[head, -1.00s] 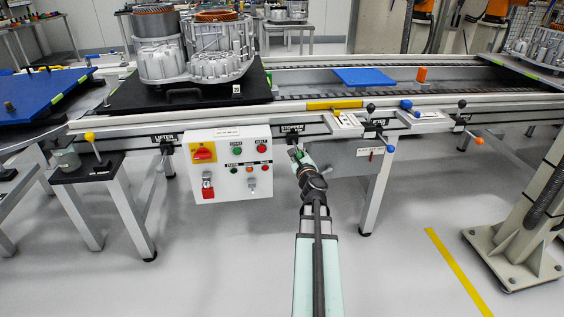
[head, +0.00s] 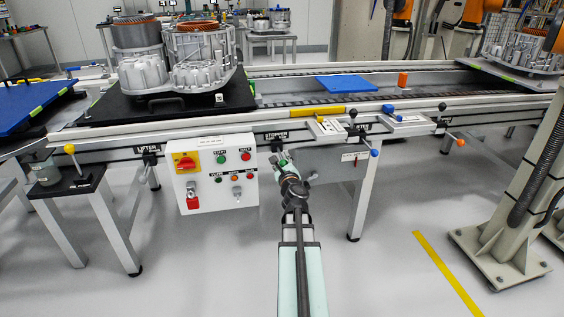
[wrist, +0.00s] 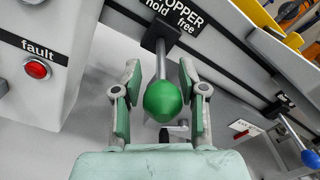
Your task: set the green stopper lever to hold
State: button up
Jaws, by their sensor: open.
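The green stopper lever has a round green knob (wrist: 163,101) on a grey rod that comes out of a dark block under the STOPPER plate (wrist: 178,18). The plate reads "hold" on the left and "free" on the right. In the wrist view the rod hangs nearly straight down, close to midway between the words. My gripper (wrist: 160,70) is open, with one finger on each side of the knob and rod and a gap visible at both sides. In the head view my gripper (head: 285,168) is just below the STOPPER plate (head: 275,136) and largely hides the lever.
A white control box (head: 215,175) with buttons and a red switch stands close left of my gripper. A blue-knobbed lever (head: 374,153) and a grey box (head: 335,167) are to the right. The conveyor rail runs above. The floor in front is clear.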

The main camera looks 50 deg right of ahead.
jog(key=shift+s, duration=0.1)
jog(key=v, duration=0.7)
jog(key=shift+s+a, duration=0.1)
jog(key=shift+a, duration=0.05)
dwell(0.5)
